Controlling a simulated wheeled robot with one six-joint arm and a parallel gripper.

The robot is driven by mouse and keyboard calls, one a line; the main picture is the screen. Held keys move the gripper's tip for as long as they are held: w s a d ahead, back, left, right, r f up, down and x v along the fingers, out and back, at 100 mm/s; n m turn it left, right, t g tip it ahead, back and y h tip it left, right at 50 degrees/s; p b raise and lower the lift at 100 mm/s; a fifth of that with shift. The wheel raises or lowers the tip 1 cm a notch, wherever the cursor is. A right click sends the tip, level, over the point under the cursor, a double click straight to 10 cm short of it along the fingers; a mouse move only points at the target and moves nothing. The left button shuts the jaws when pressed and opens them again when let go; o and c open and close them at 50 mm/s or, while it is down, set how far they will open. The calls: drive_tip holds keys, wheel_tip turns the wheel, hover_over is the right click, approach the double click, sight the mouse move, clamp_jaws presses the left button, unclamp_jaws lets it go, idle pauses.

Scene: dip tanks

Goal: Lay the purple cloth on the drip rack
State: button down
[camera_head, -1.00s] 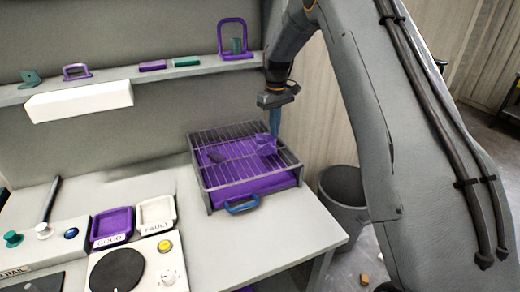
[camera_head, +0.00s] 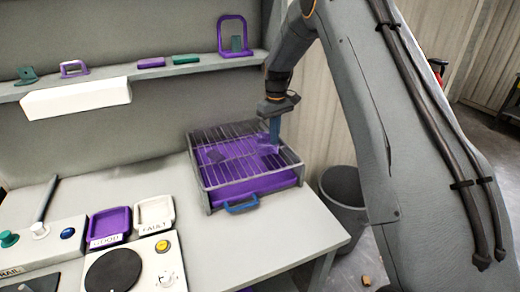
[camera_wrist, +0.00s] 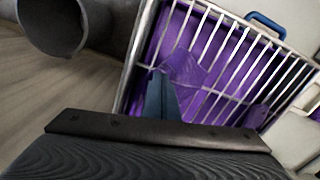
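The drip rack (camera_head: 208,190) is a grey wire grate over a purple tray, with a blue handle at its front. The purple cloth (camera_head: 268,148) is a small crumpled patch at the rack's back right, hard to tell from the purple tray. In the wrist view the cloth (camera_wrist: 186,72) covers some bars at the fingertips. My gripper (camera_head: 274,138) points down over that corner. Its blue fingers (camera_wrist: 163,92) look close together with the cloth at their tips. The exact contact is partly hidden.
A grey bin (camera_head: 344,190) stands on the floor right of the bench. A shelf (camera_head: 190,72) with small purple and green items runs behind. A purple tray (camera_head: 109,226) and a white tray (camera_head: 153,214) sit to the left. The bench front right is clear.

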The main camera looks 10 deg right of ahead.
drive_tip(key=shift+r, duration=0.15)
wheel_tip(320, 180, up, 9)
drive_tip(key=p, duration=0.2)
drive_tip(key=s+d+f+m+b, duration=0.1)
drive_tip(key=s+f+b, duration=0.4)
drive_tip(key=s, duration=1.2)
drive_tip(key=s+f+m+t+b, duration=0.1)
drive_tip(key=s+f+m+b, duration=0.3)
drive_tip(key=s, duration=1.3)
wheel_tip(320, 180, down, 5)
drive_tip(key=shift+d+r+b, duration=0.1)
drive_tip(key=shift+d+b, duration=0.25)
drive_tip(key=shift+b, duration=0.75)
